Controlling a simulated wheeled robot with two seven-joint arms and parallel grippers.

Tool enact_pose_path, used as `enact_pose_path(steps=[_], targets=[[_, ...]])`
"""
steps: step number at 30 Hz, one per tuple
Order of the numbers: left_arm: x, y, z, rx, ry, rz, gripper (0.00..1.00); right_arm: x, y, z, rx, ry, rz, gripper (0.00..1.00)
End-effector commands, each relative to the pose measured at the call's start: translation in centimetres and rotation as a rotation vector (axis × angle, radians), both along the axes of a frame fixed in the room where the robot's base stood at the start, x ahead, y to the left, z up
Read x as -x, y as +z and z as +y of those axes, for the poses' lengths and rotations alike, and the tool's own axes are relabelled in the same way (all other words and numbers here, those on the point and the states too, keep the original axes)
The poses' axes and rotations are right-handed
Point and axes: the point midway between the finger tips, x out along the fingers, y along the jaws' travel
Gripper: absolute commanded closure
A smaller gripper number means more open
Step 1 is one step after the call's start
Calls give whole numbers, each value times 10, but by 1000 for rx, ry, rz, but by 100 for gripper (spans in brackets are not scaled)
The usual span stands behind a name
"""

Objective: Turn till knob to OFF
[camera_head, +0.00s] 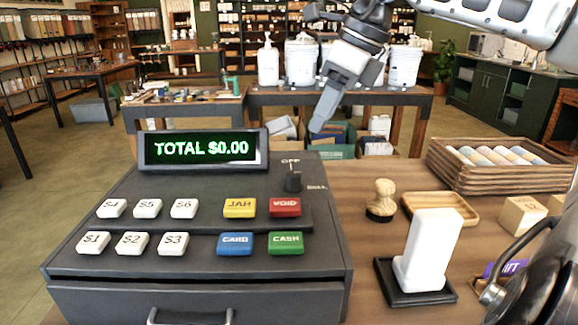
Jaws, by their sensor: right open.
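The till (190,285) is a dark grey cash register on the wooden counter, with a green display reading TOTAL $0.00. Its small black knob (292,182) stands at the upper right of the key panel. An OFF label is above the knob and a partly readable label is to its right. I cannot tell for sure which mark the knob points at. My right gripper (319,122) reaches down from the top right, open and empty, above and slightly right of the knob, apart from it. My left gripper is not in view.
A wooden stamp (380,200), a wooden tray (438,207), a white block on a black stand (430,250) and a slatted crate (495,165) stand right of the till. A dark curved handle (515,262) is at the right edge. White buckets (301,62) stand on the table behind.

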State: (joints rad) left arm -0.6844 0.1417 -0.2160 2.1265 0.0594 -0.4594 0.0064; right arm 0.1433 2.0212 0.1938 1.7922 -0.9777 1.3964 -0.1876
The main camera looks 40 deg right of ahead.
Motion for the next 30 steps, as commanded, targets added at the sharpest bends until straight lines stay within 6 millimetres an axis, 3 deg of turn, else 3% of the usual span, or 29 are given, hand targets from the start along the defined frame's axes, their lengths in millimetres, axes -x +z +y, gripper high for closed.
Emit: enact_pose_path(steps=[6, 15, 21, 30], targets=[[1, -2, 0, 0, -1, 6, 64, -16, -47, 9, -3, 1, 6, 46], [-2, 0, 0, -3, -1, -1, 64, -36, -99, 19, -2, -1, 6, 46], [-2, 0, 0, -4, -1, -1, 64, -42, -115, 22, -3, -1, 2, 46], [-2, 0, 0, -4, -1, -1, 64, -43, -117, 23, -3, -1, -1, 46]])
